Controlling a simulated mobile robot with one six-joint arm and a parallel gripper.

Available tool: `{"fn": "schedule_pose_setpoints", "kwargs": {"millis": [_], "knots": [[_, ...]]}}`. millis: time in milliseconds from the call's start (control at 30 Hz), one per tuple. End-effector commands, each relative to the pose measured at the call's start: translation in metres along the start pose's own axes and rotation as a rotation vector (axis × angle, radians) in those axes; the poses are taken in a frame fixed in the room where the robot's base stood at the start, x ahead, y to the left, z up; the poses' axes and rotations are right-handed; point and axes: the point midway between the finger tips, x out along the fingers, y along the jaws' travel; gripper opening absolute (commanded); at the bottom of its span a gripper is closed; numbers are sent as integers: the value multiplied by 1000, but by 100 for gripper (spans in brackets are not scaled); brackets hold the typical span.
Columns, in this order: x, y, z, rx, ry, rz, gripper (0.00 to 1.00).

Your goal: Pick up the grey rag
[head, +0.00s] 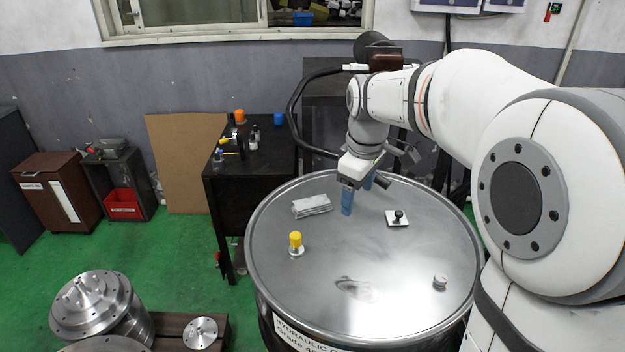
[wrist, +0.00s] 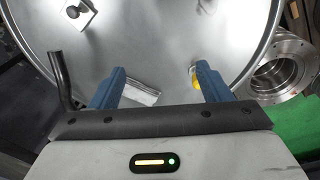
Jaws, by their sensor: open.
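The grey rag (head: 311,206) lies folded on the round metal drum top (head: 385,265), towards its back left. It also shows in the wrist view (wrist: 142,92), partly hidden behind the left finger and the gripper body. My gripper (head: 357,192) is just right of the rag in the head view, with blue fingers pointing down above the drum top. In the wrist view my gripper (wrist: 160,88) has its two blue fingers wide apart, with nothing held between them. I see no contact with the rag.
A yellow-capped fitting (head: 295,243) stands in front of the rag. A white plate with a black knob (head: 397,217) sits right of the gripper, and a small round piece (head: 440,282) lies near the right rim. The drum's middle is clear. A black table (head: 250,160) stands behind left.

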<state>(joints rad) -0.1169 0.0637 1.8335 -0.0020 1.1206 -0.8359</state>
Motion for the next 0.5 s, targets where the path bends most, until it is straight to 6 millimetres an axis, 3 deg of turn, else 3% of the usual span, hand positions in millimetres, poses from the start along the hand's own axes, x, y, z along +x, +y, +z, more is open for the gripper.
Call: {"fn": "schedule_pose_setpoints", "kwargs": {"millis": [33, 200, 400, 500], "knots": [[12, 14, -21, -97, -9, -14, 71], [44, 51, -85, -454, -27, -57, 71], [84, 74, -141, -788, -32, -102, 71], [98, 80, -156, -891, -32, -116, 71]]}}
